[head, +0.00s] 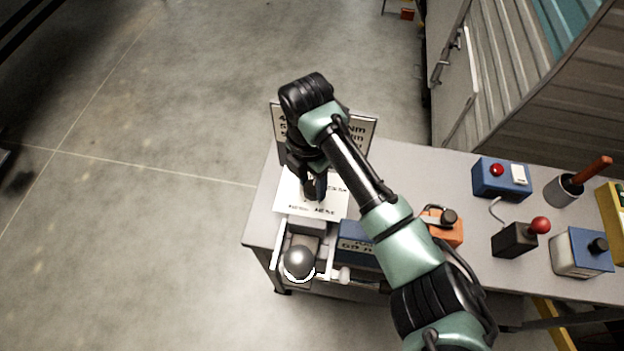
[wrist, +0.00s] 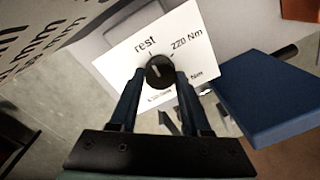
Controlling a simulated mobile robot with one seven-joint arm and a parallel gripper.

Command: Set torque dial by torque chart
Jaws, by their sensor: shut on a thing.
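The torque dial (wrist: 159,72) is a round black knob with a pale pointer mark, set on a white plate (wrist: 112,62) printed "rest", "220 Nm" and another Nm value that is partly hidden. My gripper (wrist: 161,78) is shut on the dial, one finger on each side of it. In the head view my gripper (head: 314,186) points down at the white plate (head: 290,205) and hides the dial. The torque chart (head: 362,130) is a board standing behind the plate, largely covered by my arm. Its Nm and mm lettering (wrist: 40,35) shows cut off in the wrist view.
A blue box (head: 357,243) and an orange device (head: 447,232) are right of the plate. A red-knobbed lever (head: 540,225) and other devices occupy the right of the bench (head: 262,222).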

